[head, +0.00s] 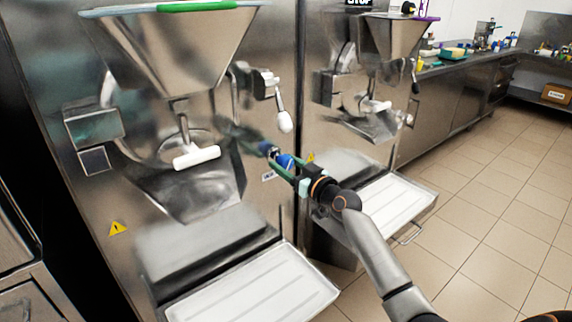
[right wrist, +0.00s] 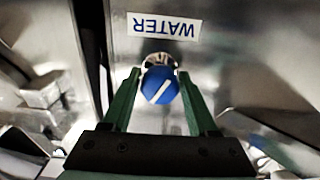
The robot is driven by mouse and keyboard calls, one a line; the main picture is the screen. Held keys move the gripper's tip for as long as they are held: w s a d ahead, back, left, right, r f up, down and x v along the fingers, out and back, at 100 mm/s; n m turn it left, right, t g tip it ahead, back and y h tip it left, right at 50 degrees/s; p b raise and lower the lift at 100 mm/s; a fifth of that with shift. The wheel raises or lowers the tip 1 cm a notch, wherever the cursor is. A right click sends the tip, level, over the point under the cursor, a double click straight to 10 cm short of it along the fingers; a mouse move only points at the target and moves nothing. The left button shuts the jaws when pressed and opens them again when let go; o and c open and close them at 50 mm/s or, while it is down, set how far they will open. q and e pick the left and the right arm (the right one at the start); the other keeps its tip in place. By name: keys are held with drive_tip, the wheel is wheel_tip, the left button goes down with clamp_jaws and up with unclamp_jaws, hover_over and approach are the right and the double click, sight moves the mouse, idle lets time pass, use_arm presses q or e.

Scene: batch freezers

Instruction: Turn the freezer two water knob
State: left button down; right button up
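The blue water knob (head: 285,161) is on the steel front of the near freezer, at its lower right. In the right wrist view the round blue knob (right wrist: 160,86) has a slanted white line, and a WATER label (right wrist: 164,26) shows upside down beyond it. My right gripper (head: 284,163) is at the knob, with its green fingers on either side of it. The fingers (right wrist: 160,80) stand apart, with a narrow gap at the left of the knob; contact on the right is unclear. My left gripper is not in view.
The near freezer has a steel hopper (head: 175,50), a white-handled spout (head: 196,158) and a white drip tray (head: 255,293). A second freezer (head: 365,80) with its own tray (head: 385,205) stands to the right. A counter (head: 455,95) runs behind; the tiled floor (head: 480,220) is clear.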

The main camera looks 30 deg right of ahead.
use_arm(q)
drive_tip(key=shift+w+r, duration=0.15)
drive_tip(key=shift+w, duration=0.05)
use_arm(e)
clamp_jaws()
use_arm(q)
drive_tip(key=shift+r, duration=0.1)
use_arm(e)
drive_tip(key=shift+m, duration=0.3)
drive_tip(key=m+p, duration=0.1)
drive_tip(key=m, duration=0.3)
drive_tip(key=m+p, duration=0.1)
drive_tip(key=m, duration=0.2)
drive_tip(key=shift+m, duration=0.3)
drive_tip(key=m, duration=0.2)
drive_tip(key=shift+a+m+p, duration=0.1)
drive_tip(key=shift+m+p, duration=0.2)
drive_tip(key=shift+m, duration=0.1)
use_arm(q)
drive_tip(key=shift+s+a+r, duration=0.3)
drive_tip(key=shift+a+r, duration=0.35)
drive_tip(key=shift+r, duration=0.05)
use_arm(e)
drive_tip(key=shift+m, duration=0.6)
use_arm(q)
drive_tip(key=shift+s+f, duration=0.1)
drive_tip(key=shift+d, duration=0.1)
use_arm(e)
drive_tip(key=shift+o, duration=2)
unclamp_jaws()
